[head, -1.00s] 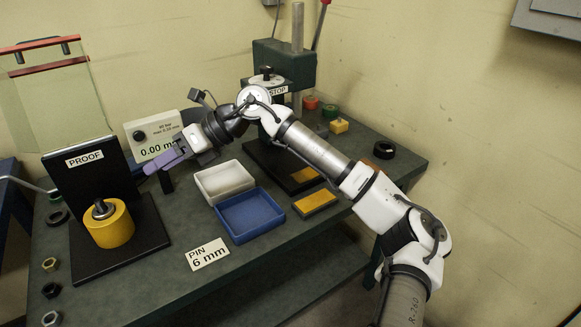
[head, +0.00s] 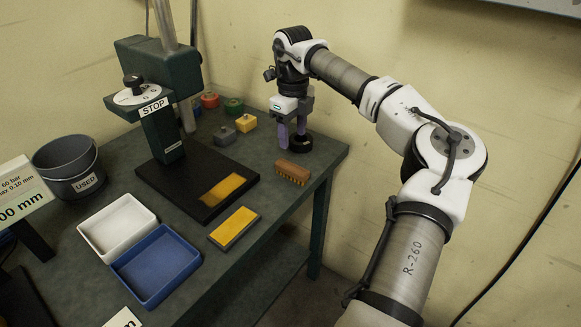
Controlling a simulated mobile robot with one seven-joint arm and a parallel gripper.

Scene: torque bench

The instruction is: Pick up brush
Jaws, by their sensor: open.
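The brush (head: 292,173) is a small brown block with bristles along its side. It lies on the bench near the front right edge in the head view. My gripper (head: 291,143) points down with its purple fingers just behind the brush, in front of a black ring (head: 300,143). It is open, with nothing seen between the fingers. Whether the fingertips touch the bench or the ring is hard to tell.
A yellow-topped block (head: 234,227) lies left of the brush, near a black press base (head: 170,190). White (head: 115,222) and blue (head: 155,265) trays stand at the left. The wall is close behind.

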